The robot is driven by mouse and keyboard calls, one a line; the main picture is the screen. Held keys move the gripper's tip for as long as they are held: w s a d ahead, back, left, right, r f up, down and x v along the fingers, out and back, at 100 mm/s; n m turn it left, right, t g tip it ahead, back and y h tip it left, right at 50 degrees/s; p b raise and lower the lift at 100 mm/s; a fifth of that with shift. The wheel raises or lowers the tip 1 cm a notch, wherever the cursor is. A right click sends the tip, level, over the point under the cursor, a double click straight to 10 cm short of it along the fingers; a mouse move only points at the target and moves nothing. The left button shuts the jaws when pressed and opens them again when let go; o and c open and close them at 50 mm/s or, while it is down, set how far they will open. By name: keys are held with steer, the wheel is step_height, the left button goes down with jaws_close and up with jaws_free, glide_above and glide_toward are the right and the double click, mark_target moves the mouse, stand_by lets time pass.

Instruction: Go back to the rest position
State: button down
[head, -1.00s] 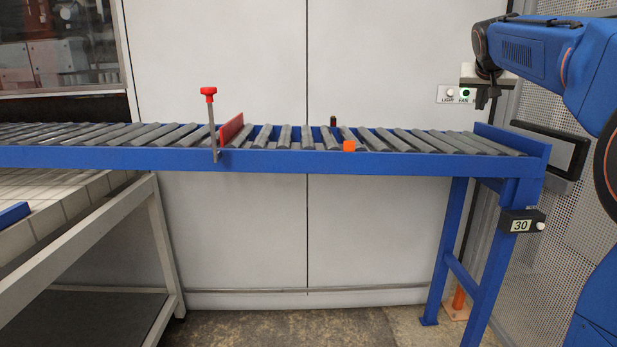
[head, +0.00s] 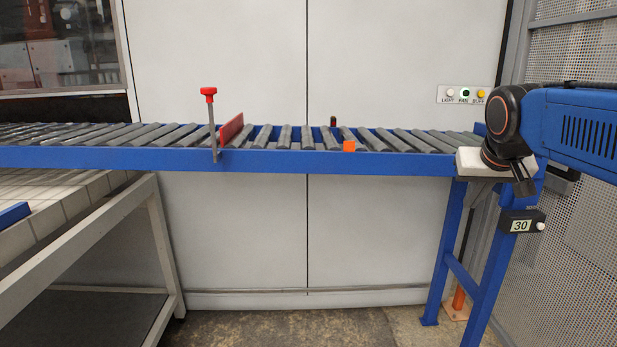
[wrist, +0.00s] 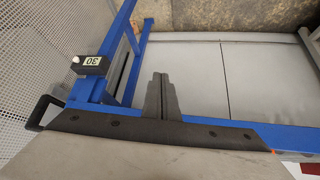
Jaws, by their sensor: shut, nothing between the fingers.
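My gripper (head: 524,187) is at the right end of the roller conveyor, in front of its blue frame (head: 405,164) in the head view. It points down, and the blue arm reaches in from the right edge. In the wrist view the dark fingers of my gripper (wrist: 160,82) are together with nothing between them. The conveyor's blue frame also shows in the wrist view (wrist: 285,138), behind the fingers.
A red stop plate (head: 231,128) with a red-knobbed lever (head: 208,92) stands on the conveyor. A box marked 30 (head: 521,222) is on the right leg. A mesh fence (head: 570,240) stands at the right.

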steer(key=s+a+f+n+g+y, duration=0.1)
steer(key=s+a+f, duration=0.2)
steer(key=s+f, duration=0.7)
steer(key=s+a+f+n+g+y, duration=0.1)
steer(key=s+a+f, duration=0.2)
steer(key=s+f, duration=0.8)
steer(key=shift+s+a, duration=0.35)
steer(key=shift+s, duration=0.2)
